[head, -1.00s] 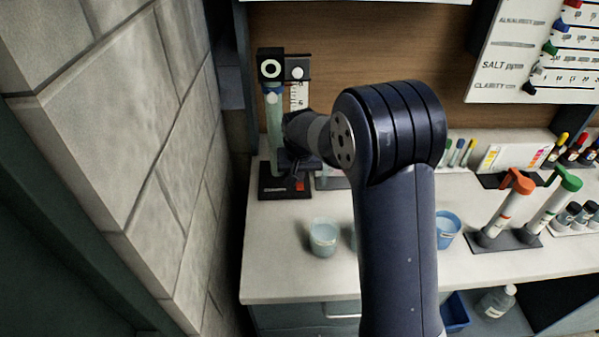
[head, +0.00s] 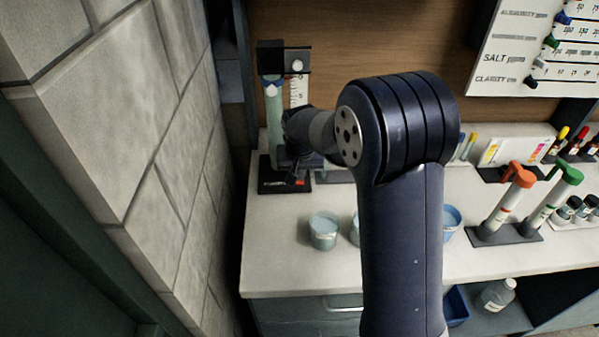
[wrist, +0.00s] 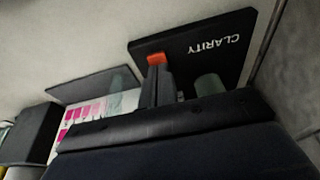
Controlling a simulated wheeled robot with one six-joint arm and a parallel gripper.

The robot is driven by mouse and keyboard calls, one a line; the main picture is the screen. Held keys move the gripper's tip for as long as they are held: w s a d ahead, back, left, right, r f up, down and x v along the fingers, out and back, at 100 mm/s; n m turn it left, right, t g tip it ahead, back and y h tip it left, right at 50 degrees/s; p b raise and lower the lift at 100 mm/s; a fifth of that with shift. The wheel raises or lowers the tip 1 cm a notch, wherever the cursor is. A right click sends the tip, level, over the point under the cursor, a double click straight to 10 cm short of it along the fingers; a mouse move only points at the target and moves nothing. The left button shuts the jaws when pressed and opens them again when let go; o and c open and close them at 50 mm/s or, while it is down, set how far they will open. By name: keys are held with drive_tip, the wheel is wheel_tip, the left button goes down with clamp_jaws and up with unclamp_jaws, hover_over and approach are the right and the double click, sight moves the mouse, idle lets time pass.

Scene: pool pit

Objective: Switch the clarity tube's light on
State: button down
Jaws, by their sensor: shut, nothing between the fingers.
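The clarity tube (head: 274,115) is a pale green upright tube at the back left of the counter, under a black top block (head: 271,57). A white scale (head: 298,92) stands beside it. Its black base (head: 267,178) also shows in the wrist view, with CLARITY on it (wrist: 229,30). An orange-red switch (wrist: 156,58) sits at the base's edge there. My gripper (wrist: 155,74) is shut and empty, its tips right at the switch; I cannot tell whether they touch. In the head view my gripper (head: 294,178) covers part of the base. I cannot tell whether the light is on.
A stone wall (head: 130,140) stands close on the left. A clear cup (head: 323,232) and a blue cup (head: 450,222) are on the counter (head: 290,270). An orange-topped pump tube (head: 512,198) and a green-topped one (head: 556,200) stand at right.

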drive_tip(key=v, duration=1.3)
drive_tip(key=shift+s+r, duration=0.15)
drive_tip(key=shift+r, duration=0.15)
drive_tip(key=shift+f, duration=0.1)
drive_tip(key=shift+w+d+r+t+b, duration=0.1)
drive_tip(key=shift+w+r+t+b, duration=0.1)
drive_tip(key=shift+w+b, duration=0.3)
drive_tip(key=shift+w+r+t+b, duration=0.1)
drive_tip(key=shift+w+t+b, duration=0.15)
drive_tip(key=shift+b, duration=0.3)
drive_tip(key=shift+w+f, duration=0.1)
drive_tip(key=x, duration=0.4)
drive_tip(key=p+x, duration=0.1)
drive_tip(key=x, duration=0.4)
drive_tip(key=s+x, duration=0.1)
drive_tip(key=x, duration=0.3)
drive_tip(key=shift+w+f, duration=0.15)
drive_tip(key=shift+f, duration=0.35)
